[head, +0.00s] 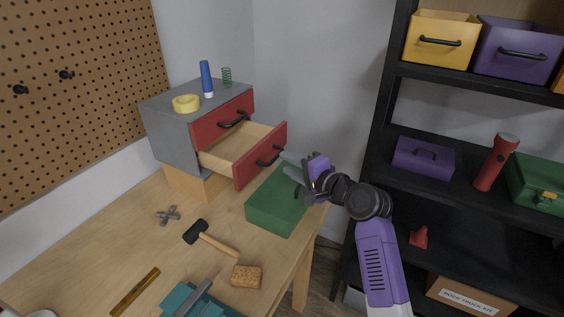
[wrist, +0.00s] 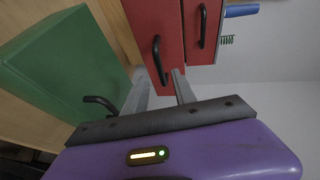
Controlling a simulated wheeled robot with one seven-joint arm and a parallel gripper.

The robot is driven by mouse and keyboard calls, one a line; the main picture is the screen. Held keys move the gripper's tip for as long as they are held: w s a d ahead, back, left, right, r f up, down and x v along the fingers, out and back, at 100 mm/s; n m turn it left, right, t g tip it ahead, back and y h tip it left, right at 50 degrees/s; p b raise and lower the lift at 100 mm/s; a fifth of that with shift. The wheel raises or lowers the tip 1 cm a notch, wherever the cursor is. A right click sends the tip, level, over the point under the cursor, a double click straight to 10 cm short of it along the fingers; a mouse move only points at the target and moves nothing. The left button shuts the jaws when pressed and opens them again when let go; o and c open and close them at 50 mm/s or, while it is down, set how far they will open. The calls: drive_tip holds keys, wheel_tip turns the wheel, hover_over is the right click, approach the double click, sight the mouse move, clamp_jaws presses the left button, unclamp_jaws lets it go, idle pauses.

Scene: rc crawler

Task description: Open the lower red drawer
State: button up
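The lower red drawer (head: 262,157) of the grey cabinet (head: 172,130) is pulled well out, and its bare wooden inside shows. Its black handle (head: 268,157) is on the red front, which also shows in the wrist view (wrist: 140,22). My gripper (head: 284,162) is just to the right of this handle in the head view. In the wrist view its two grey fingers (wrist: 160,72) stand apart, with the lower end of the black handle (wrist: 156,58) close to and between their tips. I cannot tell whether they touch it.
The upper red drawer (head: 222,119) is shut. A green box (head: 275,203) sits on the workbench below my gripper. A mallet (head: 213,239), a sponge (head: 246,277) and a level (head: 135,292) lie nearby. A black shelf unit (head: 383,110) stands at the right.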

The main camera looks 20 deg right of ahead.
drive_tip(key=shift+v, duration=1.5)
wheel_tip(320, 180, up, 4)
drive_tip(key=d+n+t+h, duration=0.1)
drive_tip(key=d+t+h, duration=0.1)
drive_tip(key=d, duration=0.1)
drive_tip(key=s+f+n+h, duration=0.3)
drive_tip(key=s+h, duration=0.1)
drive_tip(key=s, duration=0.3)
drive_tip(key=s+a+f+n+g, duration=0.1)
drive_tip(key=s+a+f+n, duration=0.2)
drive_tip(key=s, duration=1.1)
drive_tip(key=s+a+f+n+y, duration=0.1)
drive_tip(key=s+a+n, duration=0.3)
drive_tip(key=s, duration=0.9)
drive_tip(key=s+a+f+n+g+y, duration=0.1)
drive_tip(key=s+a+f+n, duration=0.2)
drive_tip(key=s, duration=1.1)
drive_tip(key=shift+s+a+f+g, duration=0.3)
drive_tip(key=shift+a+f, duration=0.5)
drive_tip(key=shift+a, duration=0.4)
